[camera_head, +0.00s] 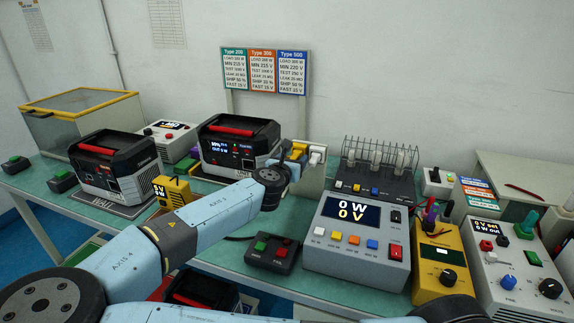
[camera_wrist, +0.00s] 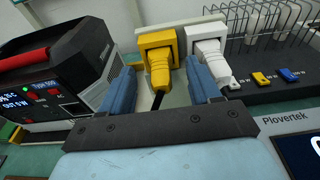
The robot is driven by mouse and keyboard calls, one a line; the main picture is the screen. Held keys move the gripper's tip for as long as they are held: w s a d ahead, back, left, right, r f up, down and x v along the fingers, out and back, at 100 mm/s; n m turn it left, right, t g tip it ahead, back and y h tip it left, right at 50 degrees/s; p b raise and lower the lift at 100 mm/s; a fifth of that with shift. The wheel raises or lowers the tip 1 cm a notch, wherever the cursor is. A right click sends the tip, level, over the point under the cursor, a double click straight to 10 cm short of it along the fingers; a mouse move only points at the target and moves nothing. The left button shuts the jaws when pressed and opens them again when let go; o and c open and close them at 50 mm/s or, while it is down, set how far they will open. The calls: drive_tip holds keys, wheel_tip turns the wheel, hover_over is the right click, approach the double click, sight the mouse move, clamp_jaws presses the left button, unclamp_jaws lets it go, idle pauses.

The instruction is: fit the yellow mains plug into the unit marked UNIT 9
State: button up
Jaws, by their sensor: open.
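The yellow mains plug (camera_wrist: 158,72) sits in a yellow socket block in the wrist view, its dark cord hanging down. It also shows in the head view (camera_head: 298,150), partly behind my wrist. My gripper (camera_wrist: 159,82) is open, its two blue fingers on either side of the yellow plug; I cannot tell whether they touch it. Two black units with red handles stand on the bench, one at the left (camera_head: 115,168) and one nearer the middle (camera_head: 238,145); the middle one also shows in the wrist view (camera_wrist: 62,65). I cannot read a UNIT 9 mark on either.
A white plug (camera_wrist: 208,55) is close to the right finger. A wire rack with switches (camera_head: 376,165) and a grey meter reading 0 W, 0 V (camera_head: 323,240) stand to the right. A yellow meter box (camera_head: 175,190) stands between the black units.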

drive_tip(key=shift+x, duration=1)
clamp_jaws()
idle(0.4)
